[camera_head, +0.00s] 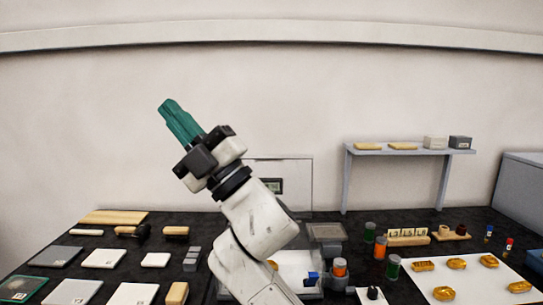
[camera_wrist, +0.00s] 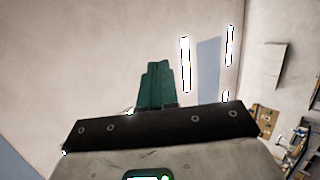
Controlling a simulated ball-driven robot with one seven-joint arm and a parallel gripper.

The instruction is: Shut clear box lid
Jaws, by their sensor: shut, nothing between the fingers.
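My gripper (camera_head: 168,104) has teal fingers that are shut with nothing between them. It is raised high, tilted up and to the left in front of the bare wall, well above the table. The shut fingers also show in the wrist view (camera_wrist: 157,66). A pale, thin-edged upright panel (camera_head: 300,180) with a small dark display stands behind my arm; it looks like the clear box's lid standing open, but I cannot be sure. Below it, a box-like shape with a pale inside (camera_head: 296,262) is mostly hidden by my arm. The wrist view does not show the box.
The dark table (camera_head: 205,232) holds several pale slabs and wooden blocks at left. Orange and green jars (camera_head: 379,247) stand right of my arm. A white sheet (camera_head: 470,280) bears several gold pieces. A grey shelf (camera_head: 410,151) stands at the back right. The air around my gripper is clear.

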